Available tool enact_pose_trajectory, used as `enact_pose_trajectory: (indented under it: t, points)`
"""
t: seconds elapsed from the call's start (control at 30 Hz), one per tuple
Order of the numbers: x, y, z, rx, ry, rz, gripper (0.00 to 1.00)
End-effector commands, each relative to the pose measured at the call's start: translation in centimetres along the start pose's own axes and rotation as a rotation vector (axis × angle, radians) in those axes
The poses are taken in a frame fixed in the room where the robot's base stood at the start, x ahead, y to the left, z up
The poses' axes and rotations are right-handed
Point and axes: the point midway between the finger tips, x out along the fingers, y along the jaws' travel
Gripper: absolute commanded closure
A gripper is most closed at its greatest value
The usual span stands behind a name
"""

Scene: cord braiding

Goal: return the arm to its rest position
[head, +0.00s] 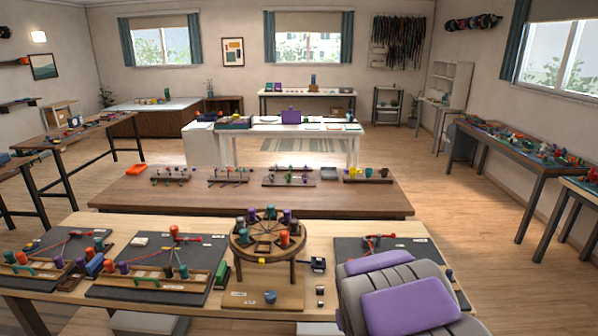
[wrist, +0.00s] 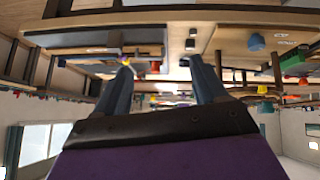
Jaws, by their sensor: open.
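My arm (head: 408,297), grey with purple panels, is folded at the lower right of the head view, over the front table's right side. It covers part of the dark board (head: 365,245) there. My gripper is hidden in the head view. In the wrist view my gripper (wrist: 160,70) shows two blue-grey fingers spread apart with nothing between them. That view looks upside down, with the table along the top and the window at lower left.
The front table (head: 325,262) carries a round wooden braiding stand (head: 268,237) with coloured bobbins, left of my arm. A blue bobbin (head: 270,297) is on its base. Dark boards with cords (head: 160,265) lie further left. A brown table (head: 235,195) stands behind. Open floor (head: 470,210) lies to the right.

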Motion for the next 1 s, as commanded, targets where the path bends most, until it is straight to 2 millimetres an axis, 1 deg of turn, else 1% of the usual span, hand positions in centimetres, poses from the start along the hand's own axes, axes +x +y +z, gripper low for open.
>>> enact_pose_trajectory:
  t: [0.03, 0.17, 0.3, 0.47, 0.5, 0.57, 0.6, 0.7, 0.8, 0.9, 1.0]
  points:
    - [-1.9, 0.5, 0.5, 0.014, -0.037, 0.004, 0.29]
    - [-6.4, 1.4, 2.9, 0.042, -0.154, 0.006, 0.29]
    - [-11.4, 1.8, 6.1, 0.069, -0.284, -0.006, 0.29]
    - [-17.5, 1.7, 9.9, 0.089, -0.423, -0.03, 0.29]
    - [-19.0, 1.6, 11.1, 0.092, -0.462, -0.038, 0.29]
    - [-21.4, 1.4, 12.7, 0.096, -0.514, -0.052, 0.29]
    - [-22.9, 1.3, 13.8, 0.097, -0.552, -0.061, 0.29]
    - [-26.7, 0.9, 16.7, 0.096, -0.638, -0.084, 0.29]
    - [-30.1, 0.5, 19.4, 0.091, -0.718, -0.106, 0.29]
    - [-32.6, 0.2, 21.3, 0.084, -0.773, -0.123, 0.29]
    - [-34.2, 0.0, 22.7, 0.078, -0.814, -0.133, 0.29]
